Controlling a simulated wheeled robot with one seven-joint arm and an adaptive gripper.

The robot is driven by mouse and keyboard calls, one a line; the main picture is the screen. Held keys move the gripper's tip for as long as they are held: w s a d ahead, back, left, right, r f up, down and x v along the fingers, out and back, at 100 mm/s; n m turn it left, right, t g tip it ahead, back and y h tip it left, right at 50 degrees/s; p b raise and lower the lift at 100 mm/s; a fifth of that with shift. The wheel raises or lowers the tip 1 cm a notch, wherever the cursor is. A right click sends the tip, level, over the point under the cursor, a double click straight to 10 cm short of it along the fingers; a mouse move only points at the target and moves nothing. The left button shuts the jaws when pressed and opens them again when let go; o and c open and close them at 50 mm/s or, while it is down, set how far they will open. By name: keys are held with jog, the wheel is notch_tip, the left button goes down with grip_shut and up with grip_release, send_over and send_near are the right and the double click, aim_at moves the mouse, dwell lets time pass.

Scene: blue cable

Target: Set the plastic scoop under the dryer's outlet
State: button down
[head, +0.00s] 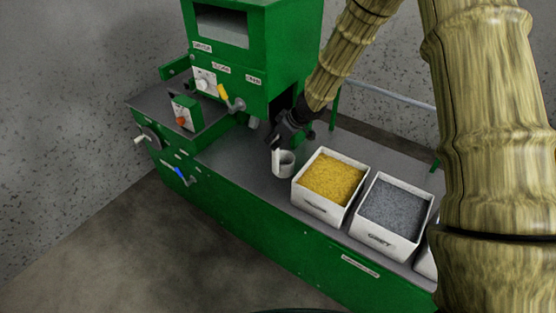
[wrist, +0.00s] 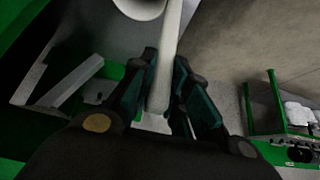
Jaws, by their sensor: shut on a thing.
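The plastic scoop (head: 285,166) is a pale cup with an upright white handle. It hangs low over or rests on the dark bench top; I cannot tell which. My gripper (head: 279,144) is shut on the handle. In the wrist view the handle (wrist: 167,50) runs between the fingers (wrist: 160,100), and part of the cup (wrist: 140,7) shows at the top edge. The green dryer (head: 235,65) stands behind and left of the scoop. A small grey spout (head: 253,123), which looks like its outlet, shows under the dryer, left of my gripper.
A white bin of yellow grains (head: 333,179) stands just right of the scoop, with a bin of grey grit (head: 394,205) beyond it. A yellow-handled lever (head: 231,98) sticks out from the dryer. Bench top (head: 235,155) left of the scoop is clear.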

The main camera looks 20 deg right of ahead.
aim_at(278, 149)
jog(key=shift+w+f+b, duration=0.1)
jog(key=shift+f+b, duration=0.75)
jog(key=shift+f, duration=1.95)
jog(key=shift+r, duration=0.1)
jog(key=c, duration=1.4)
grip_release()
jog(key=shift+o, duration=0.2)
